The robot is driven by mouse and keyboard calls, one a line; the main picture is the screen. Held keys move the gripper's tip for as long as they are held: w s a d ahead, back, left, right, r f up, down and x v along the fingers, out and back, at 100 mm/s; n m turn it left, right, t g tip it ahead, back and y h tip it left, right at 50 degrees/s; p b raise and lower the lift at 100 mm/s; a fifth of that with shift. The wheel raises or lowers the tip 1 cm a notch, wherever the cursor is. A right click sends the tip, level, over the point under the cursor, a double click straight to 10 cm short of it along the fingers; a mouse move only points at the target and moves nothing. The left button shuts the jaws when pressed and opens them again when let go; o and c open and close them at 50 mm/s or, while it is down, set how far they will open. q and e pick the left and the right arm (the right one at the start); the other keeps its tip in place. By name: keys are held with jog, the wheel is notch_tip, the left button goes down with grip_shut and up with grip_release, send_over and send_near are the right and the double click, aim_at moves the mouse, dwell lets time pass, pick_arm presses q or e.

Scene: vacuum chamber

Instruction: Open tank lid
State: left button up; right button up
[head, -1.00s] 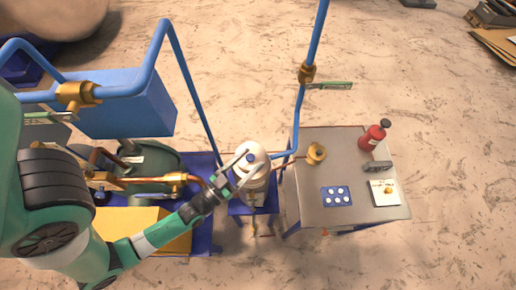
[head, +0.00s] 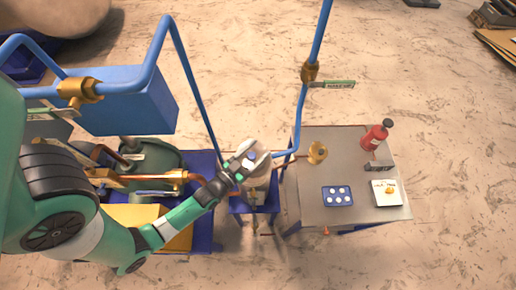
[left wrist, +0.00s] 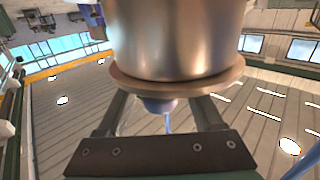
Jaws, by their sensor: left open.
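The tank (head: 261,169) is a pale metal cylinder on a small blue stand, left of the grey table in the head view. My left gripper (head: 250,158) is over the tank's top and partly covers the lid. In the left wrist view the metal tank body (left wrist: 178,45) fills the upper middle, with the lid's rim (left wrist: 180,88) around it. The lid's bluish knob (left wrist: 160,105) lies between the two fingers of my left gripper (left wrist: 160,112). The fingers are apart, one on each side of the knob; contact is not clear. My right gripper is not in view.
The grey table (head: 310,209) holds a red bottle (head: 374,138), a brass part (head: 317,152), a blue tray with white discs (head: 337,196) and a white pad (head: 387,192). A blue pipe (head: 302,105) rises close behind the tank. Brass piping and a yellow box (head: 130,215) stand left.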

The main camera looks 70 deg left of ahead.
pick_arm(q)
jog(key=shift+w+a, duration=0.15)
jog(key=shift+w, duration=0.15)
jog(key=shift+c, duration=0.3)
grip_shut()
dwell(1.0)
